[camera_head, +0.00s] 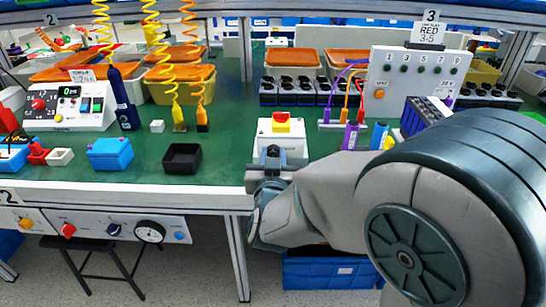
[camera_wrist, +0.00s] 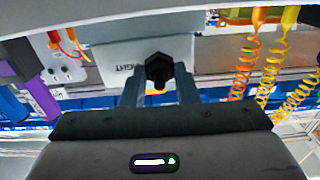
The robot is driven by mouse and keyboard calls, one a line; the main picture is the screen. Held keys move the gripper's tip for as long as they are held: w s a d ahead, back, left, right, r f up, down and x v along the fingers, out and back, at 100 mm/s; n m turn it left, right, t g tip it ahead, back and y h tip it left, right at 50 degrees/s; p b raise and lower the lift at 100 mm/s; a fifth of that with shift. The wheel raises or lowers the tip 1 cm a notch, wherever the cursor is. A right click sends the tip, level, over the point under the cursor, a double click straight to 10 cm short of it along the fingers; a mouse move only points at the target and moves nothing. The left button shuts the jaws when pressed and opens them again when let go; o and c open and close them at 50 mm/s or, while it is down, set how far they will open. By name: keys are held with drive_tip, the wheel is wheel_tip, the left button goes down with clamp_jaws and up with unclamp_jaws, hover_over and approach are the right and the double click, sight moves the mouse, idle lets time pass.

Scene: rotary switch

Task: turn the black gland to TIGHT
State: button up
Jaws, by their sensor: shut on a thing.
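The black gland (camera_wrist: 158,70) sits on the face of a white box (camera_wrist: 115,58) in the wrist view. My gripper (camera_wrist: 160,88) is shut on it, one finger on each side. Printed letters reading "IGHT" show on the white face beside the gland; the rest of the word is hidden. In the head view the white box (camera_head: 291,140) stands at the front edge of the green bench, with a yellow and red switch on top. My gripper (camera_head: 271,163) is against its front, and my arm comes in from the right. The gland's pointing direction cannot be told.
A black tray (camera_head: 182,158) and a blue box (camera_head: 110,154) stand left on the bench (camera_head: 222,150). A white panel (camera_head: 418,75) and several coloured connectors stand right. Yellow and orange coiled cords (camera_head: 165,60) hang at left. A gauge panel (camera_head: 105,226) sits below the bench edge.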

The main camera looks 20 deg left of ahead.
drive_tip(key=shift+f+m, duration=0.1)
drive_tip(key=shift+m, duration=0.2)
drive_tip(key=m+b, duration=0.1)
drive_tip(key=b, duration=0.1)
drive_tip(key=m+b, duration=0.2)
drive_tip(key=b, duration=0.1)
drive_tip(key=shift+d+f+m, duration=0.1)
drive_tip(key=shift+f+m, duration=0.1)
drive_tip(key=shift+m, duration=0.1)
drive_tip(key=m+b, duration=0.4)
drive_tip(key=b, duration=0.1)
drive_tip(key=m+b, duration=0.5)
drive_tip(key=b, duration=0.1)
drive_tip(key=shift+d+m, duration=0.1)
drive_tip(key=shift+m, duration=0.3)
drive_tip(key=shift+m+b, duration=1.6)
drive_tip(key=shift+m, duration=0.3)
drive_tip(key=shift+r, duration=0.1)
drive_tip(key=o, duration=1)
drive_tip(key=shift+c, duration=0.2)
